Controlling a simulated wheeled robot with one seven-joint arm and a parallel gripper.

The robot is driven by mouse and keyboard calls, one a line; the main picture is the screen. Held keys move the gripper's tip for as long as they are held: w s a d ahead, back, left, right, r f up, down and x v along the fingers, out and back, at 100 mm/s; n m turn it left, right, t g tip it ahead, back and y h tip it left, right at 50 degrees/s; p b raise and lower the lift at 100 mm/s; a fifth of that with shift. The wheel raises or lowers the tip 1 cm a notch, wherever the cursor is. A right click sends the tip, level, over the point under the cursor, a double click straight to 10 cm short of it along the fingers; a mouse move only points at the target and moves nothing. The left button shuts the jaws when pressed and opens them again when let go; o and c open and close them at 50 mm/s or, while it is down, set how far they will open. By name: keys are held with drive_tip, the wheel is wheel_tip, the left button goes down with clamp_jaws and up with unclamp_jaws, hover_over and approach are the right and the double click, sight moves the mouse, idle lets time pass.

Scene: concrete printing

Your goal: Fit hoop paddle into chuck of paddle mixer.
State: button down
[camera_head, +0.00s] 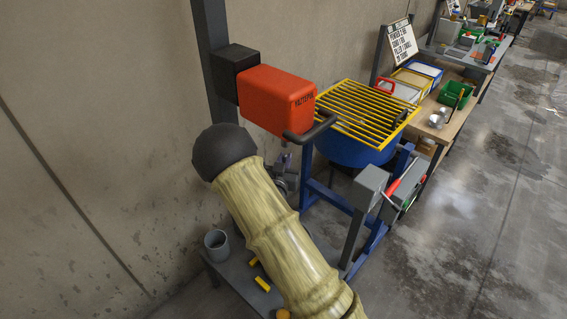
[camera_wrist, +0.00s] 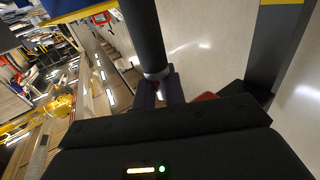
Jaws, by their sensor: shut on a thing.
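The paddle mixer's red head (camera_head: 275,99) is on a dark upright post in the head view, with a black bar handle (camera_head: 312,130) at its lower front. Its chuck is not clear to see beneath the head. My gripper (camera_wrist: 163,90) shows in the wrist view, its two dark fingers shut around the pale collar end of a thick black shaft (camera_wrist: 143,32). I take this shaft to be part of the hoop paddle; its hoop cannot be made out. In the head view my sleeved arm hides most of the gripper area below the red head.
A blue drum (camera_head: 350,148) under a yellow grate (camera_head: 362,112) stands right of the mixer head. A grey bucket (camera_head: 217,244) stands on a low grey platform by the wall. A workbench (camera_head: 428,130) with bins is behind; open floor lies right.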

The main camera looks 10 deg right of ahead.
drive_tip(key=shift+d+r, duration=0.2)
drive_tip(key=shift+r, duration=0.4)
drive_tip(key=shift+w+d+r+p, duration=0.1)
drive_tip(key=shift+r+p, duration=0.3)
drive_tip(key=shift+r, duration=0.3)
drive_tip(key=shift+b, duration=0.4)
drive_tip(key=shift+r, duration=0.35)
drive_tip(key=shift+r+p, duration=0.15)
drive_tip(key=shift+p, duration=0.15)
drive_tip(key=shift+r, duration=0.1)
